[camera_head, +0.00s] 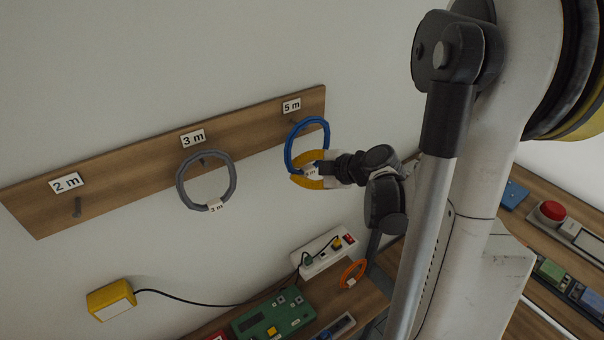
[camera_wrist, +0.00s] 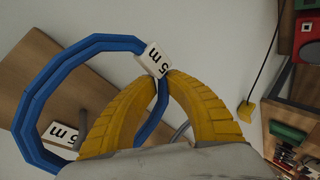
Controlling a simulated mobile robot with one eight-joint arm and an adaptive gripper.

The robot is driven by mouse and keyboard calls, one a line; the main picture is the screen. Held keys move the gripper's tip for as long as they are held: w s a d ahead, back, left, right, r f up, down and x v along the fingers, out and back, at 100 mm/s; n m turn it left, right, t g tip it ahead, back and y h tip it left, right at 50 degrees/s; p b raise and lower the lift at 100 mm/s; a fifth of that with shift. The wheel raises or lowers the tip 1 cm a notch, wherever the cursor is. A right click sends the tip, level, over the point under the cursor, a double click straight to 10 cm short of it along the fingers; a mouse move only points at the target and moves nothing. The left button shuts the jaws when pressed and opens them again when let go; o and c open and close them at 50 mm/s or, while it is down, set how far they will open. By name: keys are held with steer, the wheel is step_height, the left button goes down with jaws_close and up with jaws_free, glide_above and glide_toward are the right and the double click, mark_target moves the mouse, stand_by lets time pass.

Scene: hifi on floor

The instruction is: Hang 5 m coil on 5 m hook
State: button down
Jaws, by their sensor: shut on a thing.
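The blue 5 m coil (camera_head: 311,119) is in front of the wall board, just below the 5 m label (camera_head: 291,106). My gripper (camera_head: 306,171), with yellow fingers, is shut on the coil's lower edge at its white tag. The wrist view shows the coil (camera_wrist: 100,44) as a large ring, with the 5 m tag (camera_wrist: 154,59) at the fingertips (camera_wrist: 163,76). The 5 m hook (camera_head: 294,122) shows only as a small dark piece beside the coil's upper left. I cannot tell whether it passes through the ring.
The wooden board (camera_head: 130,184) also bears an empty 2 m hook (camera_head: 77,207) and a grey 3 m coil (camera_head: 181,185) hanging under its label. An orange coil (camera_head: 352,273), a power strip (camera_head: 326,253) and a green device (camera_head: 268,314) are below.

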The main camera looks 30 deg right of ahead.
steer(key=shift+w+a+f+b, duration=0.1)
steer(key=shift+w+f+b, duration=0.2)
steer(key=shift+w, duration=0.3)
steer(key=shift+w+d+f+b, duration=0.1)
steer(key=shift+w+f+b, duration=0.25)
steer(key=shift+w, duration=0.3)
steer(key=shift+w+a+f+b, duration=0.1)
steer(key=shift+w+f+b, duration=0.2)
steer(key=shift+w, duration=0.3)
steer(key=c, duration=1.4)
jaws_free()
steer(key=v, duration=1.2)
steer(key=shift+f+b, duration=3.15)
steer(key=shift+f, duration=0.45)
steer(key=shift+s+p, duration=0.5)
steer(key=shift+s, duration=5.55)
